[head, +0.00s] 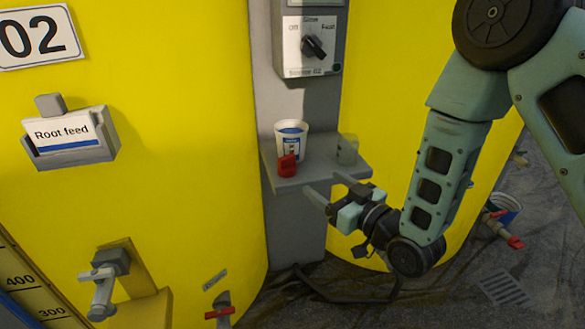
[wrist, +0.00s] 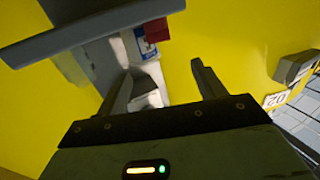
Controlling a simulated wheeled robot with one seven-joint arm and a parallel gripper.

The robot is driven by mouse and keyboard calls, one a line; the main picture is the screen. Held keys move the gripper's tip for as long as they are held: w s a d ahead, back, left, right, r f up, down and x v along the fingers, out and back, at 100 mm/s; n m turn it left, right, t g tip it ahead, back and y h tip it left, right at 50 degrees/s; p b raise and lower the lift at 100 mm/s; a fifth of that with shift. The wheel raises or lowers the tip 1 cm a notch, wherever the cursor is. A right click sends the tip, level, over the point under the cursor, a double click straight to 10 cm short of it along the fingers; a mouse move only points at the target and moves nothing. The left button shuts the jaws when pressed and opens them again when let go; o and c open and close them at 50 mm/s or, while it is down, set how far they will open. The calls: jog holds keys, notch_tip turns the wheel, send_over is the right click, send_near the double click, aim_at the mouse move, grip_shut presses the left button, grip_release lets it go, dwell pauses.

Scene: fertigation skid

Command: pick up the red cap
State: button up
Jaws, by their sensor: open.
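The red cap (head: 287,165) stands on a small grey shelf (head: 290,184), in front of a white cup with a blue label (head: 291,139). In the wrist view the red cap (wrist: 157,29) shows near the top, beside the blue-and-white label (wrist: 145,43). My gripper (head: 322,182) is open and empty, at the front right of the shelf, to the right of the cap and apart from it. In the wrist view its two fingers (wrist: 160,72) are spread, with the cap beyond their tips.
A greyish clear beaker (head: 347,148) stands on the shelf's right end, close to my gripper. A control box with a knob (head: 312,46) is above the shelf. Yellow tanks (head: 190,190) stand on both sides. A bucket (head: 505,208) and red-handled valve (head: 514,242) are at right.

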aim_at(289, 158)
jog(key=x, duration=1.2)
jog(key=shift+w+a+f+b, duration=0.15)
jog(key=shift+w+a+b, duration=0.15)
jog(key=shift+b, duration=0.1)
jog(key=c, duration=1.1)
